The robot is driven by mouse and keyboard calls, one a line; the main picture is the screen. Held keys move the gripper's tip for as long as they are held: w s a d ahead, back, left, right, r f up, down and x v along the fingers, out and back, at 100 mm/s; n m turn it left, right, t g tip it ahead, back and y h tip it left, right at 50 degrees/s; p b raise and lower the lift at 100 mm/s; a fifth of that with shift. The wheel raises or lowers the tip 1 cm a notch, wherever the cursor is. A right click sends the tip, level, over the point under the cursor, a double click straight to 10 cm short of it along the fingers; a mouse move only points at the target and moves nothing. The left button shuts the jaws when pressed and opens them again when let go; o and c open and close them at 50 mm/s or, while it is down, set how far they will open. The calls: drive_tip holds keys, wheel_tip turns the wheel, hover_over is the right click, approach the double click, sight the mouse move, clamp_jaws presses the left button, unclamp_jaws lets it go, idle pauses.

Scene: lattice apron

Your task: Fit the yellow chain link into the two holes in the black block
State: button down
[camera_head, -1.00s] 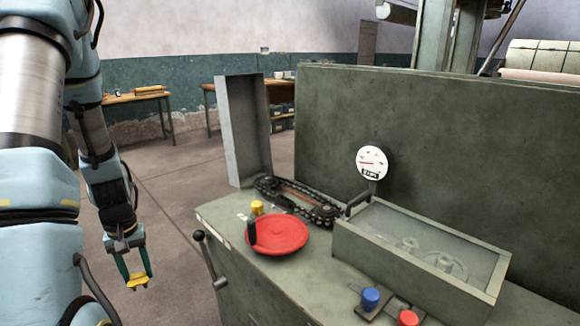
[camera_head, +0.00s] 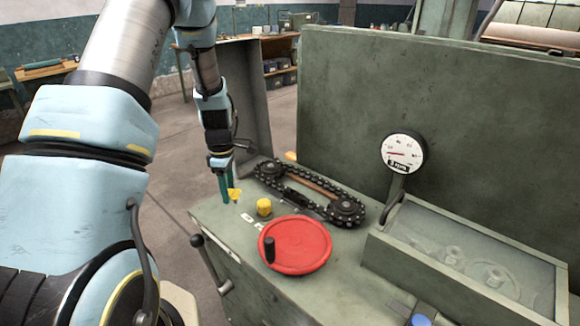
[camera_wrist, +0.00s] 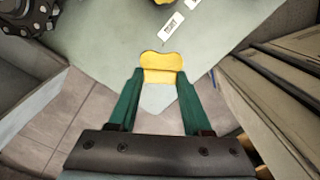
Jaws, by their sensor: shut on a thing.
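My gripper (camera_head: 228,194) has green fingers and is shut on the yellow chain link (camera_head: 234,195). It holds the link by the near left end of the machine's grey-green top, left of a yellow knob. In the wrist view, the link (camera_wrist: 161,68) is a small, waisted yellow plate between the green fingertips of my gripper (camera_wrist: 160,80), above the bench corner. The black chain (camera_head: 308,192) runs around two sprockets on the machine top. I cannot make out the black block with two holes; it may be hidden or too small to tell from the chain.
A red handwheel (camera_head: 295,248), the yellow knob (camera_head: 264,207) and a lever (camera_head: 208,258) are at the front. An open grey panel (camera_head: 248,95) stands behind my gripper. A gauge (camera_head: 403,153) and glass-topped box (camera_head: 470,265) stand right. Floor is clear left of the machine.

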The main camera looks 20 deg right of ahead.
drive_tip(key=s+d+r+n+p, duration=0.1)
drive_tip(key=s+d+r+n, duration=0.1)
drive_tip(key=d+n, duration=0.5)
drive_tip(key=s+d+r+n+p, duration=0.15)
drive_tip(key=d+n, duration=0.25)
drive_tip(key=d, duration=0.6)
drive_tip(key=shift+w+d+f+b, duration=0.15)
drive_tip(key=shift+f+b, duration=0.5)
drive_tip(key=shift+f, duration=0.35)
drive_tip(key=shift+d+f+b, duration=0.15)
drive_tip(key=shift+f+b, duration=0.45)
drive_tip(key=shift+f, duration=0.35)
drive_tip(key=shift+f+b, duration=0.4)
drive_tip(key=shift+f, duration=0.85)
idle(0.4)
unclamp_jaws()
idle(0.5)
idle(0.4)
wheel_tip(320, 180, up, 8)
drive_tip(key=p, duration=0.6)
drive_tip(key=shift+r, duration=0.25)
